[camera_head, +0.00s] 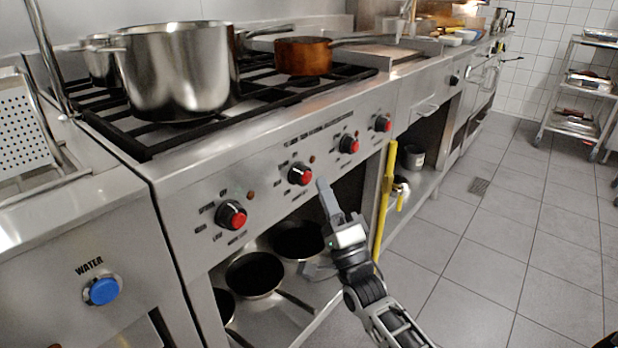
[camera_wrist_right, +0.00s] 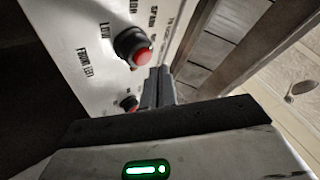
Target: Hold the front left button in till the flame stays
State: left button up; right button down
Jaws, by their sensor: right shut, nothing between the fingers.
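The front left knob with its red button (camera_head: 300,174) is on the stove's steel front panel, seemingly the second knob from the left in the head view. In the right wrist view the "FRONT LEFT" lettering is beside this knob, whose red button (camera_wrist_right: 142,56) faces outward. My right gripper (camera_head: 322,183) is shut and empty, its fingertips just right of the knob. In the right wrist view the fingertips (camera_wrist_right: 158,76) are close to the red button; I cannot tell whether they touch. No flame shows at the burners. My left gripper is out of view.
Other red-faced knobs flank it, one at the left (camera_head: 231,215) and one at the right (camera_head: 348,143). A large steel pot (camera_head: 175,70) and a copper pan (camera_head: 303,56) stand on the hob. A yellow pipe (camera_head: 385,200) runs upright near my right arm. Pans sit on the shelf below.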

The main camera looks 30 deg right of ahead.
jog(key=shift+w, duration=0.1)
jog(key=shift+w+a, duration=0.15)
jog(key=shift+w, duration=0.15)
jog(key=shift+w+a, duration=0.15)
jog(key=shift+w, duration=0.15)
dwell(3.6)
jog(key=shift+s, duration=0.1)
dwell(0.7)
jog(key=shift+s+d, duration=0.3)
jog(key=shift+s, duration=0.35)
jog(key=shift+s+d+p, duration=0.3)
jog(key=shift+s+p, duration=0.1)
jog(key=shift+s, duration=0.35)
jog(key=shift+s+d+p, duration=0.35)
jog(key=shift+s, duration=0.45)
jog(key=shift+s+d+p, duration=0.3)
jog(key=shift+s+p, duration=0.1)
jog(key=shift+s, duration=0.35)
